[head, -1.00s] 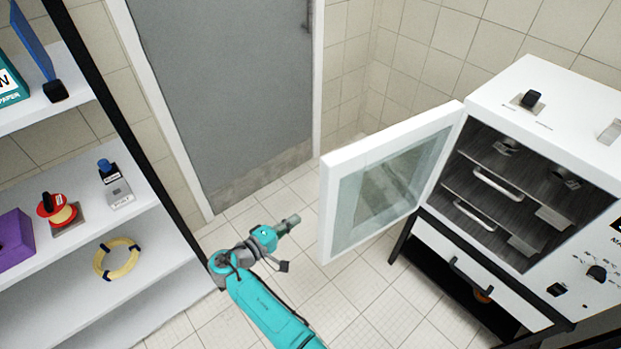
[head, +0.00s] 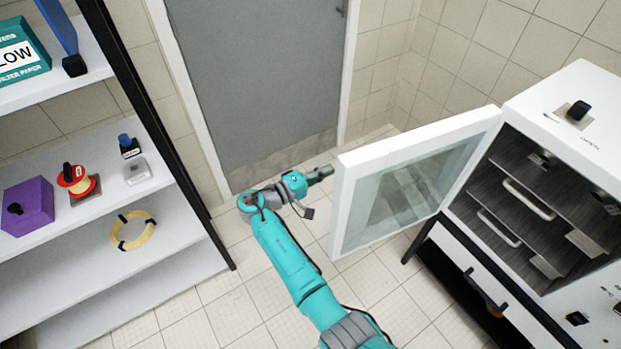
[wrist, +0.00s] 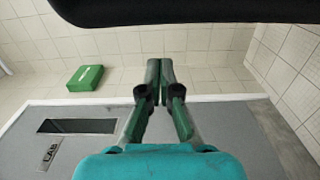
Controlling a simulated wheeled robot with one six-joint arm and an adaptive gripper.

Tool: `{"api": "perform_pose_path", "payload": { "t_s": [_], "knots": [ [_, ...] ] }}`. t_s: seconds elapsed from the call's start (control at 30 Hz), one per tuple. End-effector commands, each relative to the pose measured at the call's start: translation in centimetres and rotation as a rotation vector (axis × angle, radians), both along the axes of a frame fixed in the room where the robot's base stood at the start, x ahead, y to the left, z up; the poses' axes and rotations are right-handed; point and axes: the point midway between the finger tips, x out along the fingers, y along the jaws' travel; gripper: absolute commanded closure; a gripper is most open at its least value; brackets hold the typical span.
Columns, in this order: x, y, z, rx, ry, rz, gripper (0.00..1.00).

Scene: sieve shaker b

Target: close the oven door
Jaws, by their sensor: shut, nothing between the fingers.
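The oven door (head: 362,160) is a white frame with a glass window. It stands wide open, swung out to the left of the white oven (head: 600,125), whose inside with shelves shows in the head view. My gripper (head: 328,171) is shut and empty, just left of the door's free edge and close to it; I cannot tell whether they touch. In the wrist view my gripper (wrist: 158,64) has its fingers together with nothing between them, and the oven door is not recognisable there.
A shelf rack (head: 150,255) with a purple box (head: 28,203), a yellow ring (head: 133,231) and other items stands at the left. A grey room door (head: 255,80) is behind. Tiled floor (head: 225,310) is free between rack and oven. A green box (wrist: 86,78) shows in the wrist view.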

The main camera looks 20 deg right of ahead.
Motion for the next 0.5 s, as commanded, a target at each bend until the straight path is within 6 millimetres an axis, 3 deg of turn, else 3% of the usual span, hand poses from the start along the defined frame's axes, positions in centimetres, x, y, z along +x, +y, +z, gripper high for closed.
{"api": "perform_pose_path", "payload": {
  "t_s": [0.03,0.2,0.5],
  "knots": [
    [0.2,-1.1,0.0,0.000,0.000,-0.004,1.00],
    [-2.2,-0.6,-0.1,0.000,0.001,0.001,1.00],
    [-3.8,-0.5,-0.1,0.000,0.000,0.000,1.00]
  ]
}}
